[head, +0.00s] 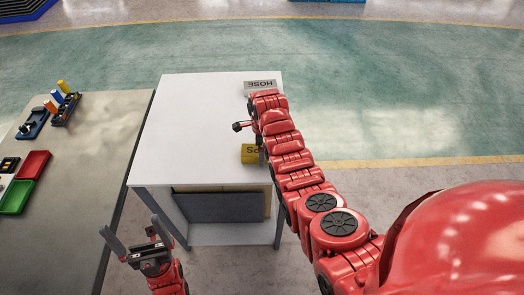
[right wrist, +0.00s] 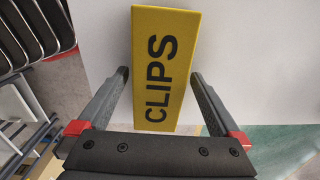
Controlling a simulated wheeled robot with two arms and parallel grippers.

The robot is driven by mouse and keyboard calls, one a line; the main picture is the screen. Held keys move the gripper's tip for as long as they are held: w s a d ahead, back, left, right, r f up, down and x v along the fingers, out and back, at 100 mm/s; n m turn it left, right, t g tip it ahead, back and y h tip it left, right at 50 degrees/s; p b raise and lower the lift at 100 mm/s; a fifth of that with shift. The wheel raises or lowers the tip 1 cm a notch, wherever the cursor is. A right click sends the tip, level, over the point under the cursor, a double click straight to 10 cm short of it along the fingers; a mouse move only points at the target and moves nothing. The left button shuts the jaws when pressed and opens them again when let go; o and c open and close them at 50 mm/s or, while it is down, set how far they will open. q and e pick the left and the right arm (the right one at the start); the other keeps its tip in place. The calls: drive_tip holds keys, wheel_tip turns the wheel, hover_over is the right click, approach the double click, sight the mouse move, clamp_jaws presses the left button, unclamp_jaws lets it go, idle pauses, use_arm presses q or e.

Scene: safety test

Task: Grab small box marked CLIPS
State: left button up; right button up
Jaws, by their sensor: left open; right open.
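The small yellow box marked CLIPS (head: 249,154) is on the white table (head: 190,115), partly hidden by my right arm in the head view. In the right wrist view the CLIPS box (right wrist: 165,65) stands out large, its dark lettering running lengthwise. My right gripper (right wrist: 160,76) is open, with one finger on each side of the box's near part. Gaps show between box and fingers; I cannot tell how far down the fingers reach. My left gripper (head: 128,224) is open and empty, in front of the table's left front leg.
A grey box marked HOSE (head: 260,86) lies at the table's far right corner, close to my right arm. A grey bench (head: 95,130) on the left holds red (head: 33,164) and green (head: 16,196) trays and small racks. The table's left half is clear.

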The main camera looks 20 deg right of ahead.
drive_tip(key=shift+f, duration=0.4)
drive_tip(key=c, duration=1.4)
